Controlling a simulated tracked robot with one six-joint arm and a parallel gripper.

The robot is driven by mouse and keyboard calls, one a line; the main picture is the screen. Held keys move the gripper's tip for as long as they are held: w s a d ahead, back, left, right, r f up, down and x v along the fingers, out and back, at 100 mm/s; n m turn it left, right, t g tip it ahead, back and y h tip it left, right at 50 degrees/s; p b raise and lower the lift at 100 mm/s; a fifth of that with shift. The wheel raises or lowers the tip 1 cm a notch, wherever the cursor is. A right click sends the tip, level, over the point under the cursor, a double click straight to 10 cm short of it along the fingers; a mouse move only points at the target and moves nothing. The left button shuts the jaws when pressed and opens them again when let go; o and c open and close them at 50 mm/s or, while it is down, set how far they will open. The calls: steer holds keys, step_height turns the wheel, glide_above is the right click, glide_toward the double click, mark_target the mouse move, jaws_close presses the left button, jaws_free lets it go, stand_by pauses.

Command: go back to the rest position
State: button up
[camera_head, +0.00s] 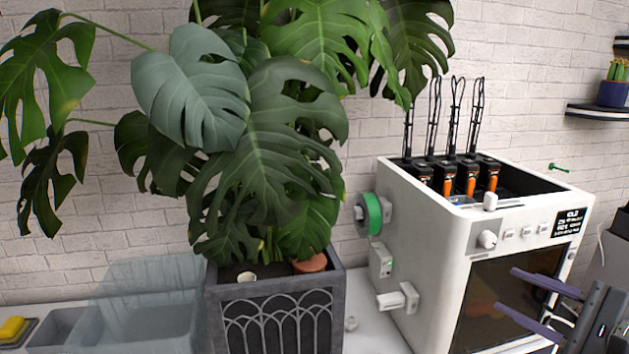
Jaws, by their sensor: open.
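My gripper (508,290) is at the lower right, its two purple-grey fingers apart and pointing left. It is open, and nothing shows between the fingers. It appears in front of the dark front window of a white 3D-printer-like machine (480,241). I cannot tell how far it is from the machine, or whether they touch. The rest of my arm is mostly cut off by the right edge.
A large leafy plant (285,120) in a grey pot (215,312) stands left of the machine. A green spool (374,214) juts from the machine's left side. A clear bin (140,295) and a yellow sponge-like block (11,327) are at lower left. A wall shelf (598,112) is at upper right.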

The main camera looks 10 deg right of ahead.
steer(key=w+a+f+n+g, duration=0.2)
steer(key=a+f+n+g, duration=0.25)
steer(key=a, duration=0.25)
steer(key=w+a+f+n+g, duration=0.2)
steer(key=a+f+n+g, duration=0.15)
steer(key=a+n, duration=0.2)
steer(key=s+a+f+n+g+h, duration=0.1)
steer(key=s+a+n+h, duration=0.1)
steer(key=s+a+n, duration=0.2)
steer(key=s+a+n+h, duration=0.1)
steer(key=s+a+n, duration=0.4)
steer(key=a+n, duration=0.3)
steer(key=shift+a+f+n+g+h, duration=0.3)
steer(key=shift+a+f+g+h, duration=0.1)
steer(key=shift+a, duration=1.7)
steer(key=shift+s, duration=0.1)
steer(key=shift+c, duration=0.2)
